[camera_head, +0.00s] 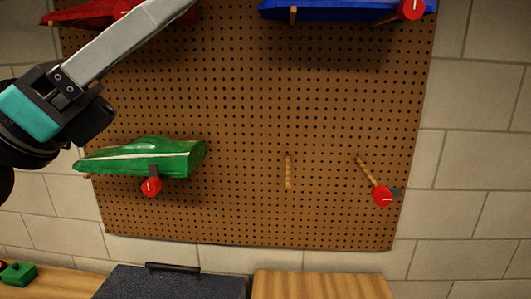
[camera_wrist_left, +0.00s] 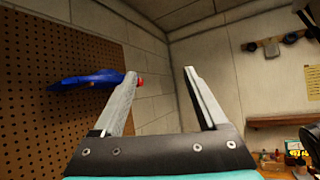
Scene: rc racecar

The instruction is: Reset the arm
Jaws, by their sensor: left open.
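My left gripper (camera_head: 178,6) comes in from the left in the head view, with its fingers pointing up and right past the top edge. In the left wrist view its two fingers (camera_wrist_left: 160,74) stand apart with nothing between them, so it is open and empty. The fingers overlap a red car body (camera_head: 88,12) at the top left of the pegboard in the head view. My right gripper is not in view.
The brown pegboard (camera_head: 250,110) holds a green car body (camera_head: 140,160) and a blue car body (camera_head: 335,8), which also shows in the wrist view (camera_wrist_left: 85,80). Two wooden pegs (camera_head: 289,172) stick out at lower right. A dark toolbox (camera_head: 170,285) sits below.

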